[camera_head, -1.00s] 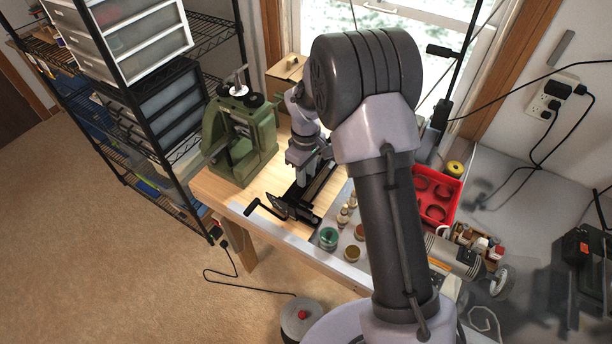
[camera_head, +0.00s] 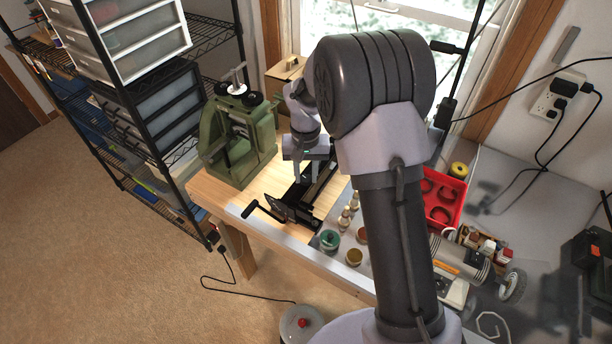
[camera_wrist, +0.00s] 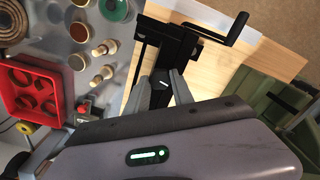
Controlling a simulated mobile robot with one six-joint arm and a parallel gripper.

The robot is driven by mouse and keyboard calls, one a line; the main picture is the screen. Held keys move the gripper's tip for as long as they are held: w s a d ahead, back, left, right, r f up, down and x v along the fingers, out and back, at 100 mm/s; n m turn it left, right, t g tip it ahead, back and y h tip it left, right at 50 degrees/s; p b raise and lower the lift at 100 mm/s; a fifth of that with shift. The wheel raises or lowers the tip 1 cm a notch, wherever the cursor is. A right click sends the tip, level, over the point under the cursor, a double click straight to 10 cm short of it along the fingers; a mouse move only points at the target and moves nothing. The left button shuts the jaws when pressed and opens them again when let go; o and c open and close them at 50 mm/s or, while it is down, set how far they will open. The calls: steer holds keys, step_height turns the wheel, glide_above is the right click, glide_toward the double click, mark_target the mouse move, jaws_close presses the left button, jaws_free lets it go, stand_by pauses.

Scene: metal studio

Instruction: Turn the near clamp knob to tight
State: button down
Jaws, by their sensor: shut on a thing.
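A black clamp device (camera_head: 297,206) lies along the wooden bench top, with a crank handle (camera_head: 264,208) at its near end. The wrist view shows its black rail (camera_wrist: 178,48) and the crank (camera_wrist: 232,32). My gripper (camera_head: 308,180) points down over the rail. In the wrist view my gripper (camera_wrist: 160,90) is shut on a small black clamp knob (camera_wrist: 161,78) with a pale mark on top, one finger on each side. Any second knob is hidden or cannot be made out.
A green press (camera_head: 238,135) stands left of the clamp. Small bottles and jars (camera_head: 330,238) stand to its right, near a red tray (camera_head: 441,198). A wire shelf (camera_head: 160,150) is at the left. Bare wood (camera_head: 225,195) lies by the front left corner.

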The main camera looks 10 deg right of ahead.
mark_target(306, 178)
steer(key=shift+m+b, duration=0.35)
steer(key=shift+m, duration=0.65)
steer(key=c, duration=1.1)
jaws_free()
step_height(306, 178, up, 18)
steer(key=p, duration=0.3)
steer(key=shift+f+p, duration=0.25)
steer(key=shift+p, duration=0.15)
